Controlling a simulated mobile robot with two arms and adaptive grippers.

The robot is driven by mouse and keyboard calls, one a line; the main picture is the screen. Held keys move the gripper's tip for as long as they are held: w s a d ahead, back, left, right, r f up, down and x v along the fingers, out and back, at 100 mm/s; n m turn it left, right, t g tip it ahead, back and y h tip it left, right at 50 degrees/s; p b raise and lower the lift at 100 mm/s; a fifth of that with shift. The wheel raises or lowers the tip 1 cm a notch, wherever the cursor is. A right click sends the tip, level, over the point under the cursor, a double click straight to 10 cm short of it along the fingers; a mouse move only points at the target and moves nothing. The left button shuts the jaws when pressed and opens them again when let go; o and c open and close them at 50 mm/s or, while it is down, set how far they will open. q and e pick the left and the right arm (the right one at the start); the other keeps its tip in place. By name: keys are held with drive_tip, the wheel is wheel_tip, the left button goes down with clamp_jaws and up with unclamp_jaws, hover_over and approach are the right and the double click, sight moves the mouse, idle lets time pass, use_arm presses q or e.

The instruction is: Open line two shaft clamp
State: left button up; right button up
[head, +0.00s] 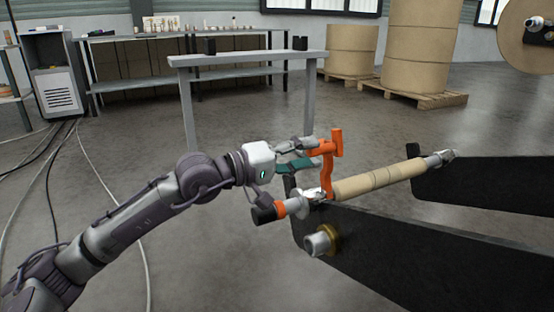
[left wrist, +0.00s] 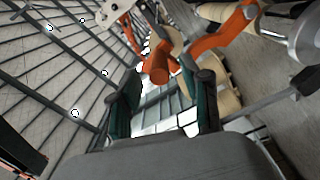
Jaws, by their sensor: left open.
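The shaft clamp has an orange lever (head: 327,170) that stands up from the end of the shaft, with an orange grip (head: 337,143) at its top. Its silver clamp body (head: 313,194) sits at the near black side plate; whether its jaw is open cannot be told. My left gripper (head: 312,152) is open just left of the lever, its teal-padded fingers pointing toward it. In the left wrist view, the orange lever (left wrist: 213,42) lies beyond the two open fingers (left wrist: 165,90), with a round orange end in the gap. No clear contact shows. My right gripper is out of view.
A shaft with a brown paper roll (head: 380,180) spans the black side plates (head: 390,250) of the stand. A black-and-orange knob (head: 268,212) and a brass-collared stub (head: 320,241) stick out at the near plate. A grey table (head: 245,59) stands behind. Cables lie on the left floor.

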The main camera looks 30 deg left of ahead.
use_arm(q)
drive_tip(key=v, duration=0.8)
drive_tip(key=shift+s+a, duration=0.1)
drive_tip(key=shift+s, duration=0.05)
